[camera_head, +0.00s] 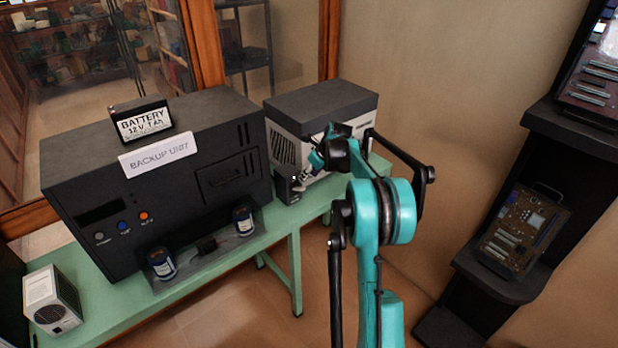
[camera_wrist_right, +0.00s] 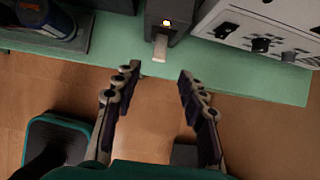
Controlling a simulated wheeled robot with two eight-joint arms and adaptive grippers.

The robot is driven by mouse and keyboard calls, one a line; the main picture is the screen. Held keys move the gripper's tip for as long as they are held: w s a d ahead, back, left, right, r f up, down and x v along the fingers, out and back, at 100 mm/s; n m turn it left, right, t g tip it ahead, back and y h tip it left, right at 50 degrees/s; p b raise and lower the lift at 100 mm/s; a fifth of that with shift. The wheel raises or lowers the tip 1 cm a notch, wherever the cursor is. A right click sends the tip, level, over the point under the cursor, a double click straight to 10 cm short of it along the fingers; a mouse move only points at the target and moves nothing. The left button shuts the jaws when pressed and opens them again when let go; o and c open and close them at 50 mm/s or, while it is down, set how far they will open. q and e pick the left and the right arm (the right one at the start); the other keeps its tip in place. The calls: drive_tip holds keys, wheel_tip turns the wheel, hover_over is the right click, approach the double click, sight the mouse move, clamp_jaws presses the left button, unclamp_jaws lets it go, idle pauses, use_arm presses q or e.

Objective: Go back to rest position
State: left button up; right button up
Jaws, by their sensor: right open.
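My right arm comes in from the bottom right of the head view, turquoise and black. My right gripper (camera_head: 308,172) is partly hidden by its own wrist and sits near the front of a small black box (camera_head: 287,190) on the green bench. In the right wrist view, my right gripper (camera_wrist_right: 158,75) is open, with nothing between its fingers. The small black box (camera_wrist_right: 170,18), with a lit orange lamp and a pale tab, lies just beyond the fingertips, apart from them. My left gripper is in neither view.
The green bench (camera_head: 215,262) carries a large black backup unit (camera_head: 160,185), a battery (camera_head: 140,120), two dark blue cans (camera_head: 162,263), a grey-topped white device (camera_head: 320,105) and a small white box (camera_head: 52,300). A dark stand (camera_head: 520,245) with circuit boards is at right. Floor is between.

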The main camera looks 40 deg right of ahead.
idle(0.4)
drive_tip(key=s+a+r+n, duration=0.5)
drive_tip(key=s+a+n, duration=0.25)
drive_tip(key=a, duration=0.25)
drive_tip(key=s+a+r+n, duration=0.55)
drive_tip(key=a+n, duration=0.25)
drive_tip(key=a, duration=0.3)
drive_tip(key=s+a+f+n, duration=0.2)
drive_tip(key=s+a+n, duration=0.2)
drive_tip(key=s+n, duration=0.2)
drive_tip(key=s+a+f+n+t+b, duration=0.1)
drive_tip(key=s+a+f+n, duration=0.2)
drive_tip(key=s+n, duration=0.4)
drive_tip(key=s+a+f+n, duration=0.3)
drive_tip(key=s+a+n, duration=0.2)
drive_tip(key=s, duration=0.3)
drive_tip(key=shift+s+n+h, duration=0.15)
drive_tip(key=shift+n+h, duration=0.15)
drive_tip(key=shift+n, duration=0.45)
drive_tip(key=shift+d, duration=0.1)
